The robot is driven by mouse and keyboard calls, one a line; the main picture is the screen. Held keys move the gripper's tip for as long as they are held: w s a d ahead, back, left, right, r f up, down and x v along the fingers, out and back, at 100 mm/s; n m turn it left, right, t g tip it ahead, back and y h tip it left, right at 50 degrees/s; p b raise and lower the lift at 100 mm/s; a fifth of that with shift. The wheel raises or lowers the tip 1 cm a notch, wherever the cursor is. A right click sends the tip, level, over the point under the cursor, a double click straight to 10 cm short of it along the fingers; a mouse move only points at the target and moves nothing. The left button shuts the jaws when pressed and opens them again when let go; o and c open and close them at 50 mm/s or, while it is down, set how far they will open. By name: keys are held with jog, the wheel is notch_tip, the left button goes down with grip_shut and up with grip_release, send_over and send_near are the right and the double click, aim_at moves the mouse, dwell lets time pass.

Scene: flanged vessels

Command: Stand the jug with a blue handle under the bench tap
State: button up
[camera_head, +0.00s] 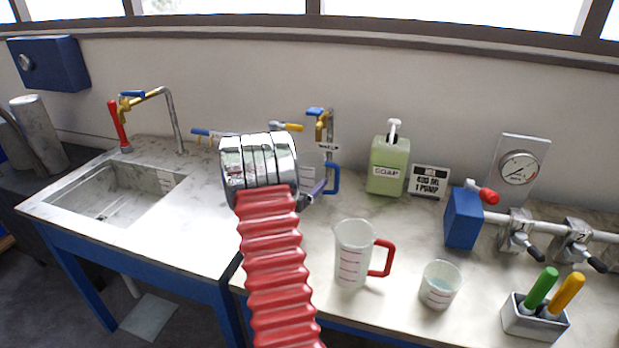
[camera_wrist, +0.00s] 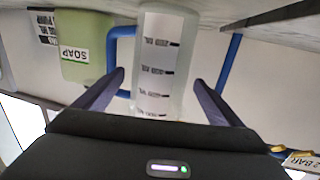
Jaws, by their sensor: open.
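The clear jug with a blue handle (camera_head: 332,178) stands on the bench, partly hidden behind my arm. In the upside-down wrist view the jug (camera_wrist: 165,62) shows its dark graduations, with the handle on the left. My gripper (camera_wrist: 159,78) is open, with one dark finger on each side of the jug's body. A gap shows between the left finger and the body; contact on the right is unclear. The bench tap (camera_head: 327,128), brass with a blue lever, rises just behind the jug. I cannot tell whether the jug is directly below its spout.
A red-handled jug (camera_head: 352,255) and a beaker (camera_head: 441,284) stand nearer the front. The green soap bottle (camera_head: 388,165) and a small sign (camera_head: 429,181) are right of the tap. A blue-boxed pipe (camera_head: 463,217) lies further right. The sink (camera_head: 115,192) is left.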

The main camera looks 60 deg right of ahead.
jog(key=a, duration=0.7)
jog(key=shift+w+a+r, duration=0.15)
jog(key=shift+a+r, duration=0.05)
jog(key=shift+a, duration=0.2)
jog(key=shift+w, duration=0.1)
